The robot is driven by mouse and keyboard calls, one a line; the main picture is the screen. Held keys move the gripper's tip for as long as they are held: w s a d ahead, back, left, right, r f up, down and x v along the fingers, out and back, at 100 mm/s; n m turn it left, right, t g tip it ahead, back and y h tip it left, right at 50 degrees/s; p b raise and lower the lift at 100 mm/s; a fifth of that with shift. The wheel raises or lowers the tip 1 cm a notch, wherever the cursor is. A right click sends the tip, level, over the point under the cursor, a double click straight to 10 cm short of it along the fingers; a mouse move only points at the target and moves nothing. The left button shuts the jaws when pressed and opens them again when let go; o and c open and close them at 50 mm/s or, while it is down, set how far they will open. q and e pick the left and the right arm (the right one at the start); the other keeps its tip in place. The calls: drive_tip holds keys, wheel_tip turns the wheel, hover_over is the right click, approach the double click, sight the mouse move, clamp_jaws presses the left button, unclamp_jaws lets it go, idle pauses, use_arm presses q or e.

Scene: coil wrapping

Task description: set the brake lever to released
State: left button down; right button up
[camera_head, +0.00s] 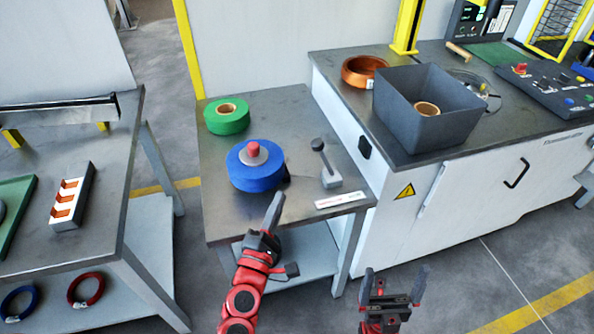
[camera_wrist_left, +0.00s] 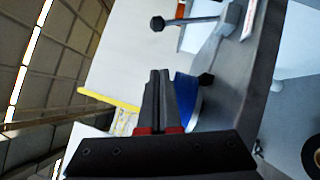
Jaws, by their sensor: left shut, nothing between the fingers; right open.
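The brake lever (camera_head: 324,163) stands on the small grey table, right of the blue coil. It has a grey base and a thin arm with a black knob, tilted up and to the left. In the left wrist view the lever (camera_wrist_left: 192,22) lies near the top, beyond my fingertips. My left gripper (camera_head: 276,200) is shut and empty near the table's front edge, left of and nearer than the lever and apart from it. Its closed fingers also show in the left wrist view (camera_wrist_left: 160,80). My right gripper (camera_head: 395,278) is open and empty, in front of the white cabinet.
A blue coil (camera_head: 256,172) on a spindle with a red top stands close beyond my left gripper. A label plate (camera_head: 341,200) lies before the lever. A green coil (camera_head: 227,117) sits behind. A grey bin (camera_head: 405,118) stands on the cabinet; another table is at left.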

sight(325, 159)
use_arm(q)
drive_tip(key=s+d+p+x, duration=0.1)
drive_tip(key=d+p+x, duration=0.1)
drive_tip(key=x, duration=1)
drive_tip(key=shift+w+d+r+p, duration=0.35)
drive_tip(key=shift+r+p, duration=0.1)
drive_tip(key=shift+p, duration=0.2)
drive_tip(key=shift+r, duration=0.1)
